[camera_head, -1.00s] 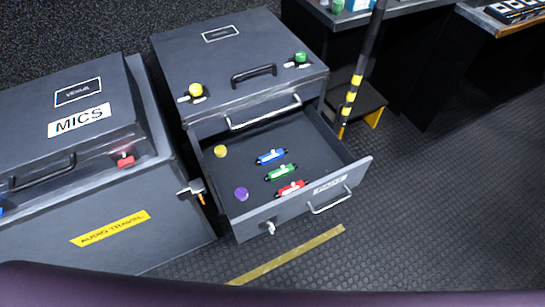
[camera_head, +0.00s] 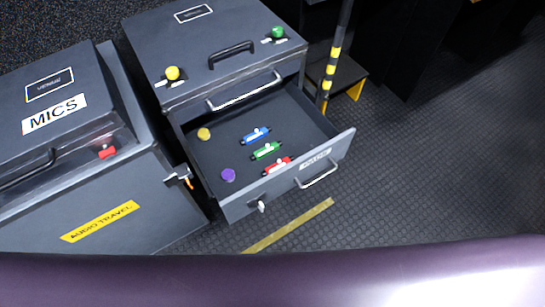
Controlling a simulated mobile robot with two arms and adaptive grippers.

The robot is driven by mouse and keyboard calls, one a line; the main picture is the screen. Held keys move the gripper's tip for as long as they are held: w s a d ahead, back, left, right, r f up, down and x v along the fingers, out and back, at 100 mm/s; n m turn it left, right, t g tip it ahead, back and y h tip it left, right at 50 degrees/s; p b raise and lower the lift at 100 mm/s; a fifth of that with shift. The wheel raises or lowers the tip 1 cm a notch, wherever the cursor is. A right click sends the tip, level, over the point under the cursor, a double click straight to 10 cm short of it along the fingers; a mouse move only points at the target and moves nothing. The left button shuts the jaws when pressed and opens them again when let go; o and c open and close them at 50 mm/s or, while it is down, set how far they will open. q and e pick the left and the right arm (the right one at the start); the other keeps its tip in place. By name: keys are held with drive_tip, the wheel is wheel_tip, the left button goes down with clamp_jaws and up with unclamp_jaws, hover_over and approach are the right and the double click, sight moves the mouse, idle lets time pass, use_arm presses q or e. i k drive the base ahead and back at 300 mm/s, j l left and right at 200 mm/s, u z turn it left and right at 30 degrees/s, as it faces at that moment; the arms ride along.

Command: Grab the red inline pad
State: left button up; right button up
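The red inline pad (camera_head: 277,166) is a small red cylinder with dark ends and a pale mark. It lies in the open drawer (camera_head: 230,208) of a grey case, near the drawer's front wall. A green inline piece (camera_head: 266,151) and a blue one (camera_head: 256,135) lie behind it in a row. Neither of my grippers is in view.
A yellow roll (camera_head: 204,134) and a purple roll (camera_head: 228,175) lie at the drawer's left. A grey MICS case (camera_head: 95,185) stands close on the left. A striped pole (camera_head: 331,65) and a small step (camera_head: 346,82) stand behind right. The floor at right is clear.

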sight(272, 168)
drive_tip(key=u, duration=0.65)
drive_tip(key=k+l+u, duration=0.2)
drive_tip(key=l, duration=0.15)
drive_tip(key=l+u, duration=0.25)
drive_tip(key=l, duration=0.15)
drive_tip(key=k+l+u, duration=0.3)
drive_tip(key=l+u, duration=0.15)
drive_tip(key=l, duration=0.2)
drive_tip(key=k+l, duration=0.2)
drive_tip(key=l, duration=0.1)
